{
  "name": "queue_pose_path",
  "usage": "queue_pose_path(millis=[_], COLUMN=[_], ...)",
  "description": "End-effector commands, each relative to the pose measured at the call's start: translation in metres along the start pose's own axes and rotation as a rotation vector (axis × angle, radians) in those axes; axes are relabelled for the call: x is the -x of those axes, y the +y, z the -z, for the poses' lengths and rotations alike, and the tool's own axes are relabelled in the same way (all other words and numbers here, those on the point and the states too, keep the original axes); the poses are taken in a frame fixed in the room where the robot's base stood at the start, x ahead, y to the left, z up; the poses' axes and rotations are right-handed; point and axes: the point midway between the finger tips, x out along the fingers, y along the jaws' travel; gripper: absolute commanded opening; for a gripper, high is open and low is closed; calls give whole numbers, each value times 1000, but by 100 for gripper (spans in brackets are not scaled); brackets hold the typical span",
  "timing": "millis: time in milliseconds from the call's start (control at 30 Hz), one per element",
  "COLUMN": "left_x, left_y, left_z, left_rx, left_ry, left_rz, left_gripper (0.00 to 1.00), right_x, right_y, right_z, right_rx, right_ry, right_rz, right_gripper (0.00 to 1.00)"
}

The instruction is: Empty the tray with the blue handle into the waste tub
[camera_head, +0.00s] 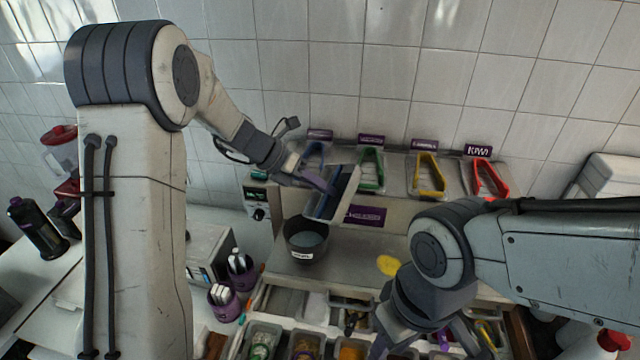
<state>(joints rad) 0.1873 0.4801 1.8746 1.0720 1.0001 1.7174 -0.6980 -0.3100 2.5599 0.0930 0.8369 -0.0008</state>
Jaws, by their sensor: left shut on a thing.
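My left gripper (318,182) is shut on a tray (347,198) with dark blue on it, held in the air and steeply tilted. The grip hides part of its handle, and its contents cannot be made out. The dark round waste tub (306,252), with a white label, stands on the counter below and slightly left of the tray, apart from it. A blue triangular handle (313,156) shows behind my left gripper; I cannot tell whether it belongs to the held tray. My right gripper (428,335) is low at the front, over the bins, its fingertips unclear.
Green (371,172), yellow (429,175) and red (490,178) handles line the rack at the back. A yellow spot (389,265) lies on the counter. Topping bins (262,342) fill the front. Purple cups (224,303) stand at left.

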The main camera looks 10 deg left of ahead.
Motion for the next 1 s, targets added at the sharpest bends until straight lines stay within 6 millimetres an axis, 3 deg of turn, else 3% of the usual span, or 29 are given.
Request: queue_pose_path(millis=[1000], left_x=[-36], left_y=[0], left_z=[0], left_rx=[-5], left_ry=[305], left_rz=[-271], left_gripper=[0], right_x=[0], right_y=[0], right_z=[0], right_rx=[0], right_ry=[0], right_rz=[0], right_gripper=[42])
